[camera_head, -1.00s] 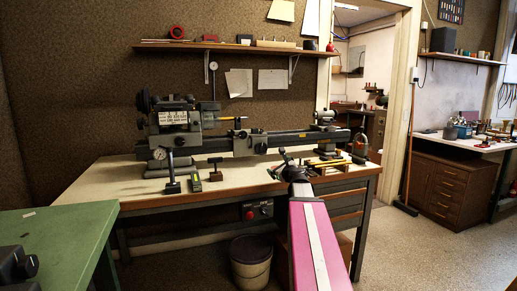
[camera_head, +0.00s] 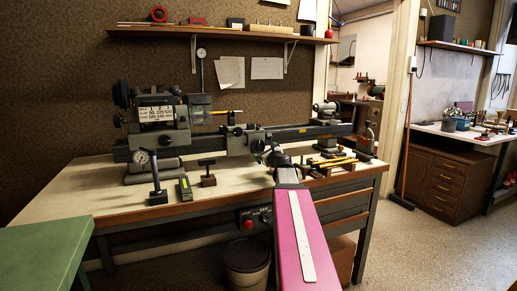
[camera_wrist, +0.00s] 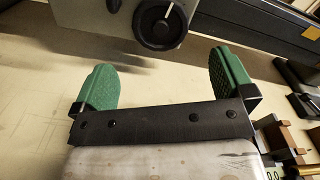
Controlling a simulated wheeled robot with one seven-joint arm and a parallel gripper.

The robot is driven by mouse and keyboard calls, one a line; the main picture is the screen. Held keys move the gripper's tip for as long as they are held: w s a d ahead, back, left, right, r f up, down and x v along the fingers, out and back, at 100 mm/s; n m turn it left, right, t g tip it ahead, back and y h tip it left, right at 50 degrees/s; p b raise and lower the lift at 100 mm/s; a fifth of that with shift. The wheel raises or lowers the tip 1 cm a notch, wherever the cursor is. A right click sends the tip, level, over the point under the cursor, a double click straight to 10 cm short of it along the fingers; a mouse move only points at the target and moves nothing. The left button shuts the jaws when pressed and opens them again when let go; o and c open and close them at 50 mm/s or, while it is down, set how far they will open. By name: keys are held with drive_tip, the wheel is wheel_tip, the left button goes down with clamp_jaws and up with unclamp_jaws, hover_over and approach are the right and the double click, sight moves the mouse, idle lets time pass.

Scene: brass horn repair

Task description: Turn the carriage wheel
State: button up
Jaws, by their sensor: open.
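The carriage wheel (camera_wrist: 158,26) is a black round handwheel with a pale line on its face, at the top of the wrist view. It sits on the front of the grey lathe carriage (camera_head: 237,141). In the head view my gripper (camera_head: 272,154) is at the carriage's lower right and partly covers that area. In the wrist view my gripper (camera_wrist: 164,76) has its two green fingers spread wide and empty. The wheel lies ahead of the fingers, roughly between them in the picture, and appears apart from them. Exact depth to the wheel is unclear.
The lathe (camera_head: 160,126) stands on a pale-topped bench (camera_head: 95,192). A dial gauge stand (camera_head: 154,180) and small tools stand at the bench front left. A wooden rack with rods (camera_head: 330,164) is right of my gripper. A green table (camera_head: 40,245) is at lower left.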

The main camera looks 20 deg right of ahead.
sight(259, 147)
drive_tip(key=w, duration=0.8)
drive_tip(key=shift+w+a, duration=0.15)
drive_tip(key=shift+w, duration=0.05)
drive_tip(key=shift+c, duration=0.3)
drive_tip(key=c, duration=0.8)
